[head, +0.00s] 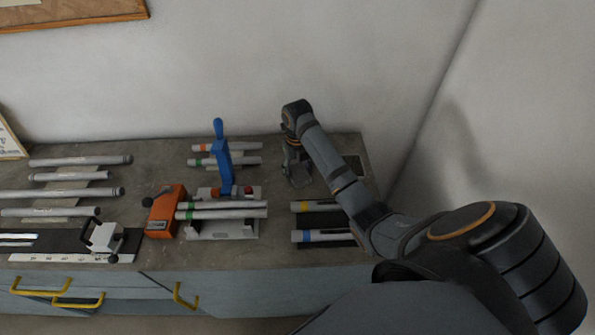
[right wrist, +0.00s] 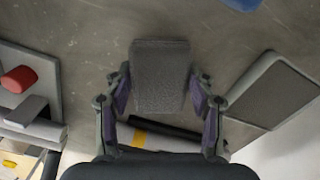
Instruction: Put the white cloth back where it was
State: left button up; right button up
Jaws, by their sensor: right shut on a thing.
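My right gripper (head: 297,172) is over the back right part of the bench in the head view. In the right wrist view its fingers (right wrist: 160,88) are shut on a folded, woven-looking piece that I take for the cloth (right wrist: 160,62); it looks grey here rather than white. The cloth lies between the two fingers and sticks out past them. In the head view the gripper mostly hides it, and I cannot tell whether it touches the bench. My left gripper is not in view.
A dark pad with a pale rim (right wrist: 232,113) lies beside the gripper at the bench's right end. The blue-handled clamp (head: 222,160) stands to the left. Banded tubes (head: 320,206) lie in front. Bare bench top (head: 285,255) shows along the front edge.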

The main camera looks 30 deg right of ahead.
aim_at(297, 169)
jog(key=o, duration=0.8)
jog(key=shift+f, duration=0.1)
jog(key=shift+o, duration=1.2)
jog(key=shift+w, duration=0.1)
jog(key=shift+o, duration=0.3)
jog(key=shift+a, duration=0.15)
jog(key=shift+r+p, duration=0.35)
notch_tip(297, 169, up, 4)
jog(key=shift+f, duration=0.1)
pick_arm(q)
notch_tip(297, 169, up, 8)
jog(key=p, duration=0.7)
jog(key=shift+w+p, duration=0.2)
jog(key=shift+p, duration=0.1)
pick_arm(e)
notch_tip(297, 169, up, 8)
jog(key=shift+f, duration=0.1)
